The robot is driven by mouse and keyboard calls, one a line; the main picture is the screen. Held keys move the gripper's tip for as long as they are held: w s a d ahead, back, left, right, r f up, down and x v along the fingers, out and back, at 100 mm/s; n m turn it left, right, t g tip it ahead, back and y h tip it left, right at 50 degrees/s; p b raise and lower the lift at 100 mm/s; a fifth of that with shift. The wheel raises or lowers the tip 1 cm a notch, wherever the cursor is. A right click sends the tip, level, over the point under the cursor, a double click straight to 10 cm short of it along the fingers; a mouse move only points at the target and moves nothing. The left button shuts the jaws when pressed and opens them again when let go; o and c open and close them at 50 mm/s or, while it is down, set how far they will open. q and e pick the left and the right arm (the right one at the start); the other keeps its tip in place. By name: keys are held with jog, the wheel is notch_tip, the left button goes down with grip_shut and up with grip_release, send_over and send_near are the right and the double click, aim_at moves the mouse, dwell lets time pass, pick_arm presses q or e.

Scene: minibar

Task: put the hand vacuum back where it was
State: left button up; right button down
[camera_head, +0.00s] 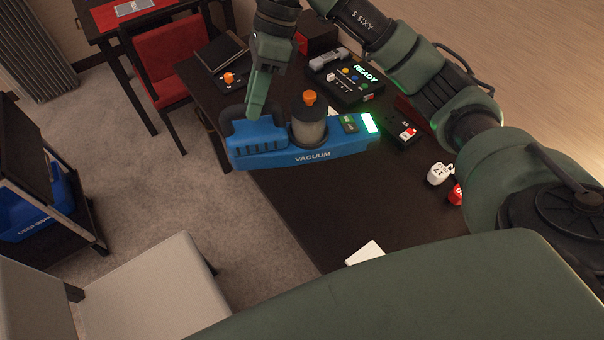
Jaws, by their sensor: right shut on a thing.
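The hand vacuum (312,158) is blue, with a grey cylinder and orange knob on top, a black handle part at the left and a lit green panel at its right end. My right gripper (257,110) reaches down from the top and is shut on the vacuum's handle part at the left; the exact contact is partly hidden. The vacuum appears above the left edge of the dark table (305,215), roughly level. My left gripper is out of view.
A red chair (165,70), a pale chair (150,290) and a dark cart (25,160) stand left.

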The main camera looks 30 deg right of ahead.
aim_at(279, 120)
jog(key=shift+w+f, duration=0.1)
jog(key=shift+f, duration=0.15)
notch_tip(279, 120, down, 14)
jog(key=p, duration=0.3)
jog(key=shift+r+p, duration=0.2)
jog(key=shift+p, duration=0.15)
jog(key=shift+f+p, duration=0.6)
jog(key=shift+f, duration=2.1)
jog(key=c, duration=1.3)
grip_release()
jog(key=shift+f, duration=0.1)
jog(key=shift+o, duration=0.2)
jog(key=b+v, duration=0.4)
jog(key=v, duration=0.7)
jog(key=shift+d, duration=0.1)
jog(key=shift+d+r, duration=0.1)
jog(key=shift+r, duration=0.4)
